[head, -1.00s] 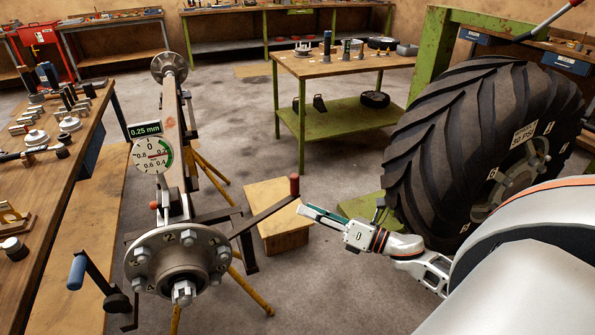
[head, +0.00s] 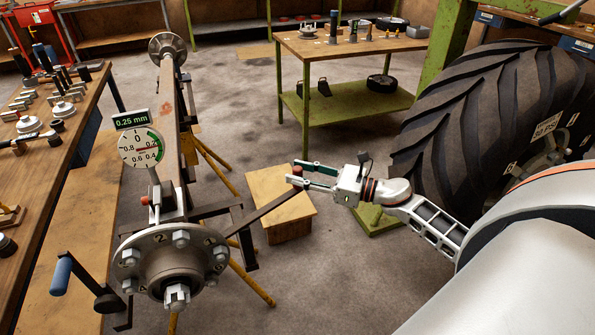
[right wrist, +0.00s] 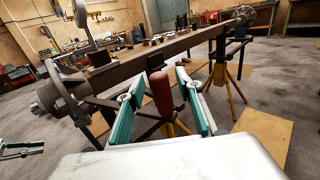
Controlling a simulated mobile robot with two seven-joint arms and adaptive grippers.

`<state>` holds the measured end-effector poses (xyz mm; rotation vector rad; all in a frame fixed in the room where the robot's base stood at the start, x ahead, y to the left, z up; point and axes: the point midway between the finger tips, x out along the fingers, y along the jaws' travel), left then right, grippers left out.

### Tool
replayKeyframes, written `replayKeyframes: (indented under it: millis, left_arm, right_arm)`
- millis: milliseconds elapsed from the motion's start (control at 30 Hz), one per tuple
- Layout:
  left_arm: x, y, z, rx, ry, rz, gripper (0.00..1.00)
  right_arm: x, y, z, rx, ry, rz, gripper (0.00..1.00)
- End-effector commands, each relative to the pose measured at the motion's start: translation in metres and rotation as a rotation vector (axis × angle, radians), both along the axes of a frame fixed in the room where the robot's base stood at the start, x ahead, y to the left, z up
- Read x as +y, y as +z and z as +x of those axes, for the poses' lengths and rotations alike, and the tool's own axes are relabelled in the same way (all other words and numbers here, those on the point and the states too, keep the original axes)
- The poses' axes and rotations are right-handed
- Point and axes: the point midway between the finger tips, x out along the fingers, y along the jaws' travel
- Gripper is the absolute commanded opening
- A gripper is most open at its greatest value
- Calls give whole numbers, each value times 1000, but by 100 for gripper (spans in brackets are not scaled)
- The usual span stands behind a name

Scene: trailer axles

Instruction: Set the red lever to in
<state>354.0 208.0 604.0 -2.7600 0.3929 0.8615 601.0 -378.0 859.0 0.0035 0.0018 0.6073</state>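The red lever is a dark flat bar (head: 262,214) that slants up and right from beside the wheel hub, with an upright red grip (head: 297,171) at its outer end. My right gripper (head: 302,175) is at this grip, with one finger on each side. In the right wrist view the red grip (right wrist: 160,92) stands between the two open green-padded fingers, with gaps visible beside it. My left gripper (right wrist: 22,148) shows small at the left edge of the right wrist view, its fingers apart. It is outside the head view.
The hub (head: 173,268) carries numbered studs. A dial gauge (head: 140,147) with a 0.25 mm display stands above it. A blue-handled crank (head: 62,275) is at left. A wooden box (head: 281,205) stands behind the lever. A large tyre (head: 470,130) is at right.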

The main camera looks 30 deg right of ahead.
Motion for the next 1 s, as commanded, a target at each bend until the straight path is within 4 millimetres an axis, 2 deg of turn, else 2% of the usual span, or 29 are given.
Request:
replayKeyframes:
  millis: [133,400,533,567,767,1000]
  left_arm:
    - [-2,-1,-2,5,-2,-3,22]
    - [-2,-2,-1,5,-2,-3,22]
    - [-2,-1,1,1,-1,-3,22]
    - [-2,0,1,0,-1,-3,22]
    - [-2,6,4,-10,0,-5,22]
    - [-3,27,9,-22,6,-20,22]
  right_arm:
    - [5,1,7,-1,0,1,36]
    - [6,0,8,1,-1,1,36]
    - [6,0,8,1,0,1,2]
    - [6,0,8,1,0,1,0]
    - [6,1,6,0,-8,1,0]
    - [7,4,-16,-1,-118,7,0]
